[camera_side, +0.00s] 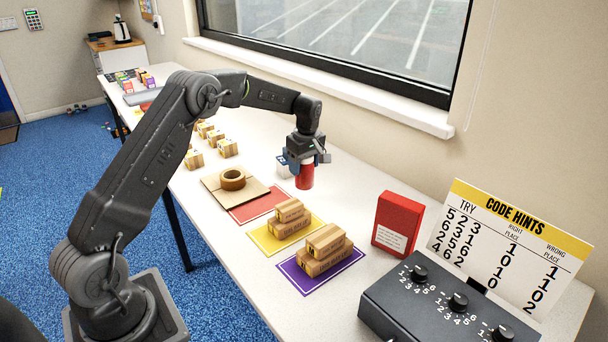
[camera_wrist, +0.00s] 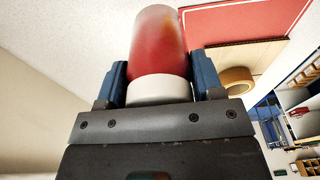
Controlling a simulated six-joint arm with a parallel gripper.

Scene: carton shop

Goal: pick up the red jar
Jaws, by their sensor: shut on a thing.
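The red jar (camera_side: 305,177) hangs below my gripper (camera_side: 305,160) in the side view, above the white table near its window side. In the wrist view the red jar (camera_wrist: 157,50), with its white lid (camera_wrist: 159,90), sits between the two blue fingers of my gripper (camera_wrist: 160,88). The fingers are shut on it at the lid end. I cannot tell from the side view whether the jar's base touches the table.
A red mat (camera_side: 257,206) and a tape roll (camera_side: 232,179) on cardboard lie left of the jar. Yellow (camera_side: 270,243) and purple (camera_side: 303,284) mats carry stacked cartons. A red box (camera_side: 397,224), a dial box (camera_side: 440,306) and a hint sign (camera_side: 510,245) stand right.

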